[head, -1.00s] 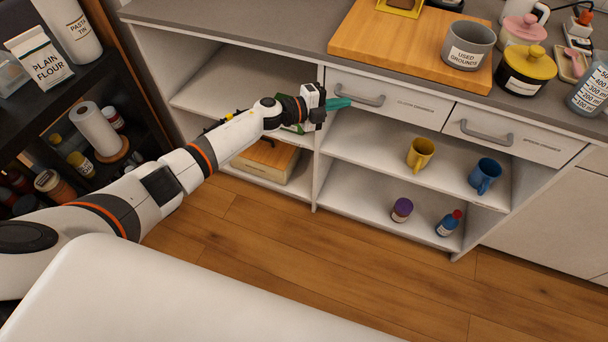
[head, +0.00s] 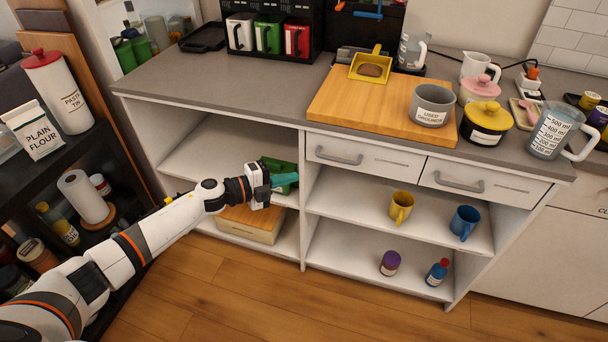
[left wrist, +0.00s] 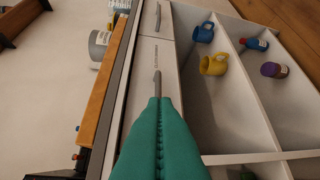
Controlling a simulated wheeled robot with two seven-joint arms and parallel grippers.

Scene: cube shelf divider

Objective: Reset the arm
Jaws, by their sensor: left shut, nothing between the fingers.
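My left arm comes in from the left in the head view. Its gripper (head: 285,181) has teal fingers and is shut and empty. A green object (head: 279,166) on the left shelf is partly hidden behind the gripper. In the left wrist view the shut teal fingers (left wrist: 160,105) point toward the two drawer fronts. My right gripper does not show.
Yellow mug (head: 401,207) and blue mug (head: 464,222) stand on the right middle shelf. A purple-lidded jar (head: 390,263) and a blue bottle (head: 437,272) stand below. A wooden box (head: 250,224) is at the lower left. Both drawers (head: 362,154) are shut. The floor in front is clear.

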